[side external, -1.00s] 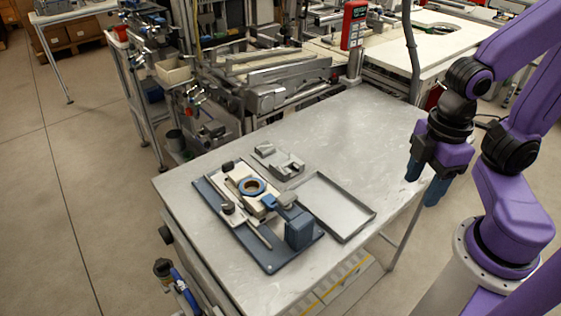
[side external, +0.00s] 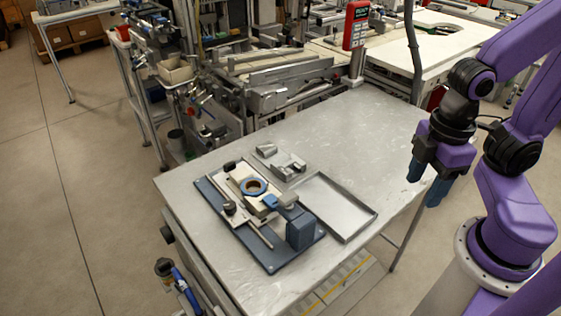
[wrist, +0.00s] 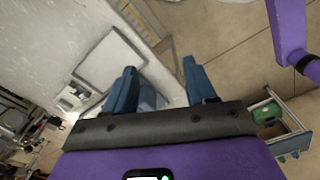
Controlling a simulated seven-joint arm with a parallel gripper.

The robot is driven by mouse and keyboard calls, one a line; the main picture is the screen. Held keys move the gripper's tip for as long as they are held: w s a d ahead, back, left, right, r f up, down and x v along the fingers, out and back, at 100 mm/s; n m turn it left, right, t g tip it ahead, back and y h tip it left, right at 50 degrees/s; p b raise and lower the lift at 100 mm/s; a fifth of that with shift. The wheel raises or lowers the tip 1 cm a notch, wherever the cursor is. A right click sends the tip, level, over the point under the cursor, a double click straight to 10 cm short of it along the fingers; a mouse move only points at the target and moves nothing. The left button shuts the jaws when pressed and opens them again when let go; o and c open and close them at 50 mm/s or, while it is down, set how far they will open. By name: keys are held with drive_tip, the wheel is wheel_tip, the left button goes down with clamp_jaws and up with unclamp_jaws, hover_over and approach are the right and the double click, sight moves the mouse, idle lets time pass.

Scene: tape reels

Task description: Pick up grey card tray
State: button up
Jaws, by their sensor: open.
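The grey card tray (side external: 331,206) is shallow and rectangular with a low rim. It lies flat on the metal table and looks empty. My gripper (side external: 427,183) hangs at the right side of the table, up and to the right of the tray and apart from it. Its two blue fingers are spread with nothing between them. In the wrist view my gripper (wrist: 157,90) shows both fingers apart, and the tray (wrist: 108,60) lies beyond the left finger.
A blue fixture base (side external: 268,259) with a tape reel (side external: 253,186) and a blue block (side external: 299,232) stands left of the tray. A small grey part (side external: 280,162) lies behind it. The table's (side external: 355,125) back right area is clear.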

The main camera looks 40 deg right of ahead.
idle(0.4)
drive_tip(key=o, duration=0.4)
drive_tip(key=w+a+r+n, duration=0.1)
drive_tip(key=w+a+r, duration=0.1)
drive_tip(key=w+a, duration=0.35)
drive_tip(key=w+a+r, duration=0.1)
drive_tip(key=w+a, duration=0.1)
drive_tip(key=w, duration=0.7)
drive_tip(key=n, duration=0.5)
hover_over(267, 146)
wheel_tip(267, 146, down, 18)
drive_tip(key=shift+w+d+f, duration=0.1)
drive_tip(key=shift+f, duration=2.6)
